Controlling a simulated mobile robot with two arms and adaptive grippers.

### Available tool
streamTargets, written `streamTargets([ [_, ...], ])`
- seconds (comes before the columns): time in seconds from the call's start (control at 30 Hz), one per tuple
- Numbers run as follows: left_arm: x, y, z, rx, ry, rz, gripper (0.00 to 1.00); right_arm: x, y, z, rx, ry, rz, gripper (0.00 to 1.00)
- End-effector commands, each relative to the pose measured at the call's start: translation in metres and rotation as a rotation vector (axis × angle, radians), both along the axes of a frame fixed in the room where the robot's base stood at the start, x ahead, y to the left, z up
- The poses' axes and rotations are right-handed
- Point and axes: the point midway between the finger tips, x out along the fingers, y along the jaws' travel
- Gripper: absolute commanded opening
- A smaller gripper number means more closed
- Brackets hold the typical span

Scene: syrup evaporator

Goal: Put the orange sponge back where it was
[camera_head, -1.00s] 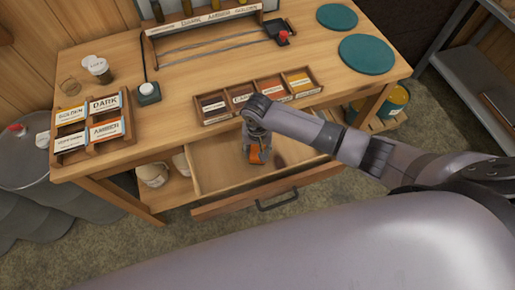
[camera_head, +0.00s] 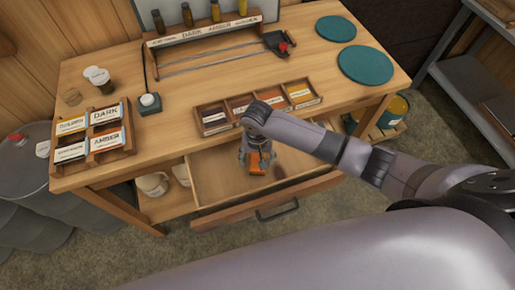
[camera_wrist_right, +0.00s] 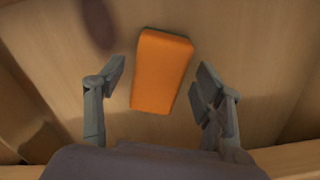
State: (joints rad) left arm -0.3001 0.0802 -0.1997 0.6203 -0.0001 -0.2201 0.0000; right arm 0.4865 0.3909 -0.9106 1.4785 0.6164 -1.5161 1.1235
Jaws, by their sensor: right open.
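The orange sponge (camera_head: 257,168) lies on the floor of the open drawer (camera_head: 215,178) under the wooden table. It also shows in the right wrist view (camera_wrist_right: 161,71), lying flat on the wood. My right gripper (camera_head: 256,160) is over the drawer, pointing down at the sponge. In the right wrist view its fingers (camera_wrist_right: 160,95) are spread apart, one on each side of the sponge with gaps between, and hold nothing. The gripper partly hides the sponge in the head view. My left gripper is not in view.
A sectioned tray of labelled cards (camera_head: 258,107) stands on the table behind the drawer. A mug (camera_head: 152,184) sits on the shelf below.

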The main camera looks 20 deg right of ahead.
Motion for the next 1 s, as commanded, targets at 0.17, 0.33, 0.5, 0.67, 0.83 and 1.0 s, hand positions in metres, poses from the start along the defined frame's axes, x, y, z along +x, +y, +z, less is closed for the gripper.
streamTargets([
  [0.17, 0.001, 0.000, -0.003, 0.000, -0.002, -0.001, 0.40, 0.001, 0.000, 0.038, 0.001, -0.006, 0.000, 0.63],
  [0.33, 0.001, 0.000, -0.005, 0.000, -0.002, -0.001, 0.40, 0.001, 0.000, 0.073, 0.001, -0.005, 0.000, 0.63],
  [0.5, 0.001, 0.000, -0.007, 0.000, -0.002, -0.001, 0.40, 0.001, 0.000, 0.097, 0.001, -0.003, 0.000, 0.63],
  [0.67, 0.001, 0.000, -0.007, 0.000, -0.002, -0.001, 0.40, 0.000, 0.000, 0.105, 0.000, -0.001, 0.000, 0.63],
  [0.83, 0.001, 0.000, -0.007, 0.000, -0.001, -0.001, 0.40, 0.000, 0.000, 0.106, 0.000, -0.001, -0.001, 0.63],
  [1.0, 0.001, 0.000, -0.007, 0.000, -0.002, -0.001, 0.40, -0.001, 0.001, 0.105, 0.004, -0.001, 0.005, 0.63],
])
